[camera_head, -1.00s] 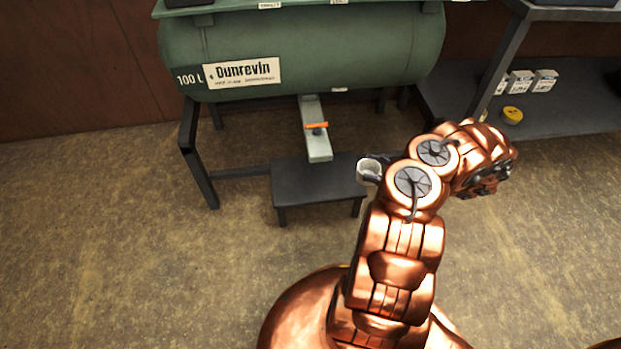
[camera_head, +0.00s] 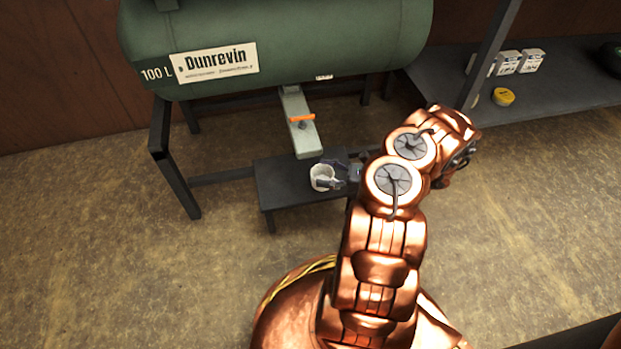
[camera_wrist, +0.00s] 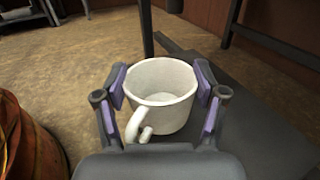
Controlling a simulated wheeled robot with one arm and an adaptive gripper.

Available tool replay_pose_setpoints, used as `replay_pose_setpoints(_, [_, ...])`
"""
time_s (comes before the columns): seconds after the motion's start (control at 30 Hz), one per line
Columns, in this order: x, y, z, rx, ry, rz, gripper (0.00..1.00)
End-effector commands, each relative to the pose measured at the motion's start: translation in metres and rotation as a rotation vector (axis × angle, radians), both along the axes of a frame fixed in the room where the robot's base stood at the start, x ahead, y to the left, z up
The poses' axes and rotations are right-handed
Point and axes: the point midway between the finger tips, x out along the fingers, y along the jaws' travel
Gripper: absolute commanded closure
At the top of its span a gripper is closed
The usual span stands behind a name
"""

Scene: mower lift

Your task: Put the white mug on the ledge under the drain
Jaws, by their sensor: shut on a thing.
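The white mug (camera_head: 321,178) is upright and empty, held between the two pads of my gripper (camera_head: 335,174). In the wrist view the mug (camera_wrist: 163,88) has its handle toward the camera, and my gripper (camera_wrist: 162,100) is shut on its sides. The dark ledge (camera_head: 277,192) is a low bench under the green tank. The drain (camera_head: 302,133) is a pale grey channel with an orange handle, ending above the ledge. The mug appears over the ledge's right part, to the right of and nearer than the drain's end. I cannot tell whether it touches the ledge.
The green tank (camera_head: 280,45) stands on a dark frame (camera_head: 178,170) behind the ledge. At the right a grey shelf (camera_head: 560,88) holds white boxes (camera_head: 508,63) and a yellow round item (camera_head: 503,97). The ledge's left part is bare.

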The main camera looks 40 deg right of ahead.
Motion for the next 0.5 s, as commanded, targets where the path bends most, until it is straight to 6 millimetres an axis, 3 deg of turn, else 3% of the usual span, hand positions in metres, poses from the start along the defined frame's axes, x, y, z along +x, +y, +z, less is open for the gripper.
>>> replay_pose_setpoints(0.17, [0.026, 0.012, -0.006, -0.002, 0.001, 0.002, 0.65])
replay_pose_setpoints(0.5, [0.048, 0.024, -0.008, -0.002, 0.002, 0.004, 0.65])
